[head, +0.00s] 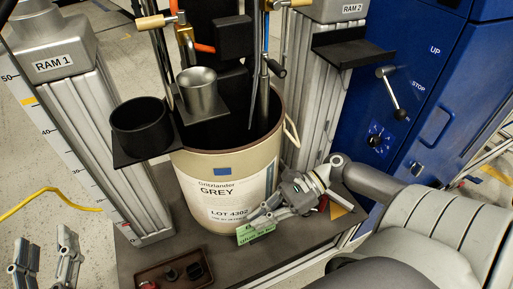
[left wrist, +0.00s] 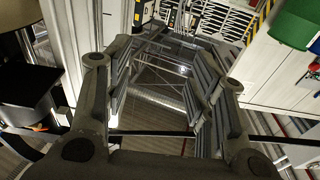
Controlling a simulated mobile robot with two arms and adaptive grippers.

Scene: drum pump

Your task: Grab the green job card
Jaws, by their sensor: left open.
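My left gripper (head: 45,262) is open and empty at the lower left, well apart from the card. Its two spread fingers also show in the left wrist view (left wrist: 160,92), with nothing between them.
The RAM 1 column (head: 95,130) and RAM 2 column (head: 318,95) flank the drum. A black cup (head: 139,127) and a metal cup (head: 199,92) stand on holders. A brown tray (head: 160,274) with small parts lies in front. A blue cabinet (head: 440,85) stands right.

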